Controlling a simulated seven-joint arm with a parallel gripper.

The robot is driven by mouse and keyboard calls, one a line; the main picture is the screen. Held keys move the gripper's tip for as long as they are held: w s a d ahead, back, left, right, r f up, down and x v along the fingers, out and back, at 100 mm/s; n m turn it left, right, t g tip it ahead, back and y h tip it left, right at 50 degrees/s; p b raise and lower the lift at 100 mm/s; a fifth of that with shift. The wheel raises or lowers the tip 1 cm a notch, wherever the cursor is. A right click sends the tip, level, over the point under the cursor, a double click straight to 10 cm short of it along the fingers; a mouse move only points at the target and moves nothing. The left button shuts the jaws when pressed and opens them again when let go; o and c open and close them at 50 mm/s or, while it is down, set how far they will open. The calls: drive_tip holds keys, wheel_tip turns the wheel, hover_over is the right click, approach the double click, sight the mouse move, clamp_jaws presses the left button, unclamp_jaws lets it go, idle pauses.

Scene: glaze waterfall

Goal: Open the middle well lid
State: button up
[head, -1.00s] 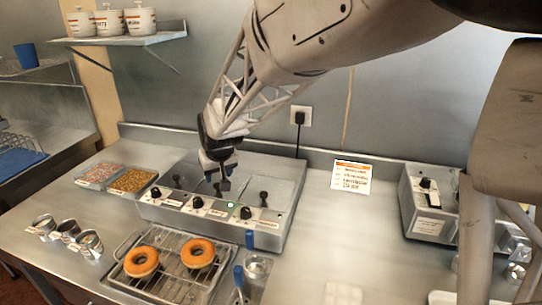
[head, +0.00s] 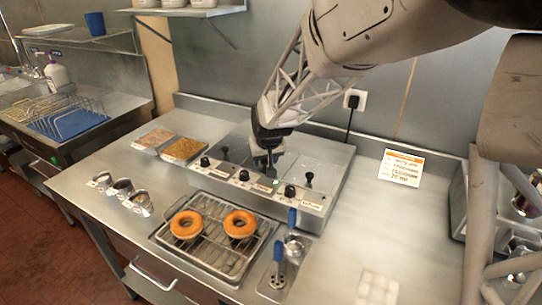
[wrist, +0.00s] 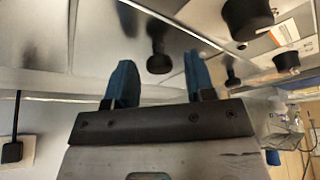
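The glaze warmer (head: 318,222) is a steel unit on the counter with wells in a row. The left lid (head: 213,160) and right lid (head: 322,186) are flat, with upright black handles, and lie closed. The middle lid's handle (wrist: 158,58) shows in the wrist view between my blue fingers, apart from both as far as I can see. My gripper (head: 268,158) is over the middle well and hides most of that lid; it looks closed. In the wrist view my gripper (wrist: 160,85) is open, with a wide gap between its fingers.
Black dials (head: 243,175) line the warmer's front. Two doughnuts (head: 240,224) sit on a wire rack (head: 205,252) in front. Topping trays (head: 183,149) and small metal cups (head: 141,203) stand left. Blue-handled tools (head: 292,218) are at front right. A wall plug (head: 353,101) is behind.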

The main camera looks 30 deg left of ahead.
clamp_jaws()
drive_tip(key=w, duration=1.4)
drive_tip(key=shift+w, duration=0.35)
drive_tip(key=shift+o, duration=0.6)
unclamp_jaws()
drive_tip(key=shift+r, duration=0.1)
drive_tip(key=v, duration=0.7)
drive_tip(key=shift+r, duration=0.25)
drive_tip(key=shift+s+d, duration=0.1)
